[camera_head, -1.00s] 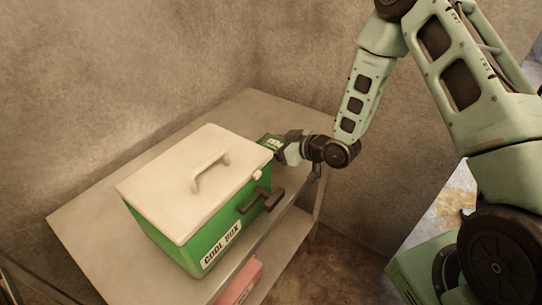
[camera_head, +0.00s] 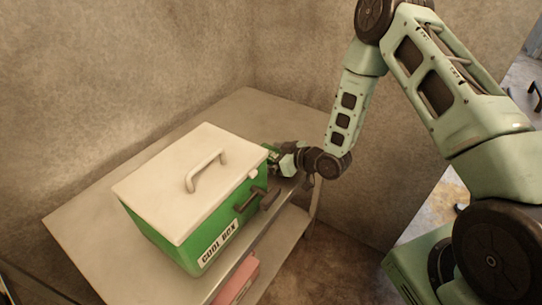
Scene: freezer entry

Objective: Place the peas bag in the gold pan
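A small green packet (camera_head: 273,151), which may be the peas bag, is behind the right corner of the cool box on the upper shelf. Only a sliver of it shows, and no print can be read. My gripper (camera_head: 279,159) is at the packet, low over the shelf and close to the box's right side. Its fingers are small and partly hidden, so I cannot tell if they are open, shut or touching the packet. No gold pan is visible in this view.
A green cool box (camera_head: 187,252) with a white lid and handle stands on the grey metal shelf (camera_head: 85,225). A dark latch (camera_head: 254,199) juts from its front. A pink box (camera_head: 238,280) is on the lower shelf. Walls close in behind; the shelf's far corner is clear.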

